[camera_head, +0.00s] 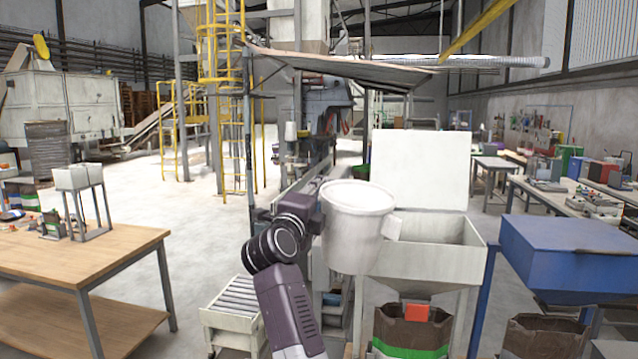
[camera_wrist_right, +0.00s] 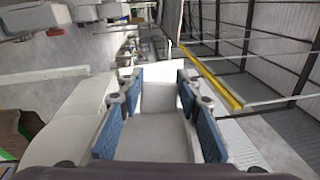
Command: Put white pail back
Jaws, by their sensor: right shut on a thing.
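The white pail (camera_head: 352,232) is held upright in the air in the middle of the head view, with a small pale block or tab on its right side. My right gripper is at the pail's left side; its fingers are hidden there in the head view. In the right wrist view the blue pads of my right gripper (camera_wrist_right: 158,100) lie on both sides of a pale part of the pail (camera_wrist_right: 155,138). My left gripper is not in view.
Behind the pail stands a pale hopper (camera_head: 441,238) with a raised lid (camera_head: 420,165). An open brown bag (camera_head: 410,330) is below it. A blue bin (camera_head: 565,255) is at right. A wooden table (camera_head: 60,252) and a roller conveyor (camera_head: 236,296) are at left, with open floor beyond.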

